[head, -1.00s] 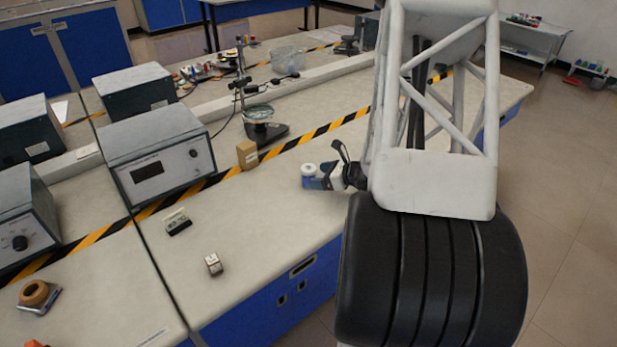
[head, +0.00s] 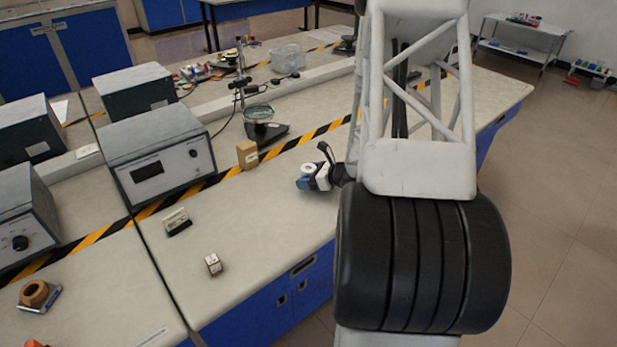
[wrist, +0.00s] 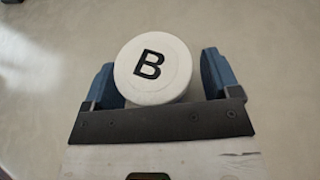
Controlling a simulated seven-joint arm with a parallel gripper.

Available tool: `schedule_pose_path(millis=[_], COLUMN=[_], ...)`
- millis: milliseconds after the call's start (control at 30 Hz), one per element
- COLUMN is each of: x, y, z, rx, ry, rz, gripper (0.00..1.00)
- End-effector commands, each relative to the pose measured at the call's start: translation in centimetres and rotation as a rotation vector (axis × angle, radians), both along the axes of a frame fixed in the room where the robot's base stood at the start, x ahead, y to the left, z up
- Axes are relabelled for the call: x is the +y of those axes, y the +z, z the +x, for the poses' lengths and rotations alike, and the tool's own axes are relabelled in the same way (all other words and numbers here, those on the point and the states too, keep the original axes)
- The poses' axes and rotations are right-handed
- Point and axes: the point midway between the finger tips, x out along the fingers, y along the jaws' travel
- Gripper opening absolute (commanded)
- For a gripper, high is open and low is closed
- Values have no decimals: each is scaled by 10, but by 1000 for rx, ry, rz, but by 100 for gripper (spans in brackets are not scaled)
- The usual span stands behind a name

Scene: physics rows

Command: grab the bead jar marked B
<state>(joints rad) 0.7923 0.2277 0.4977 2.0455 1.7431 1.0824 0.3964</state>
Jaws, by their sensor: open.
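The bead jar (wrist: 152,72) shows in the wrist view as a round white lid with a black letter B. It stands between the two blue fingers of my gripper (wrist: 157,62), with a small gap at the right finger; at the left I cannot tell whether it touches. The gripper is open. In the head view the jar's white lid (head: 308,168) shows at my gripper (head: 312,181), near the bench's right front edge. The jar's body is mostly hidden by the fingers and lid.
A tan block (head: 247,154) stands left of the jar beside the striped tape. A cassette-like item (head: 177,222) and a small boxy item (head: 213,264) lie further left and nearer. A grey instrument (head: 155,155) stands at the left. Bench around the jar is clear.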

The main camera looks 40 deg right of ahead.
Motion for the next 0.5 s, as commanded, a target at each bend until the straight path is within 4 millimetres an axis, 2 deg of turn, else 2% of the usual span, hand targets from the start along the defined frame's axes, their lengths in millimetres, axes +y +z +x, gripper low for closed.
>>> schedule_pose_path(millis=[267, 500], x=[0, 0], y=[0, 0], z=[0, 0], rx=[0, 0], ry=[0, 0], rz=[0, 0], gripper=[81, 44])
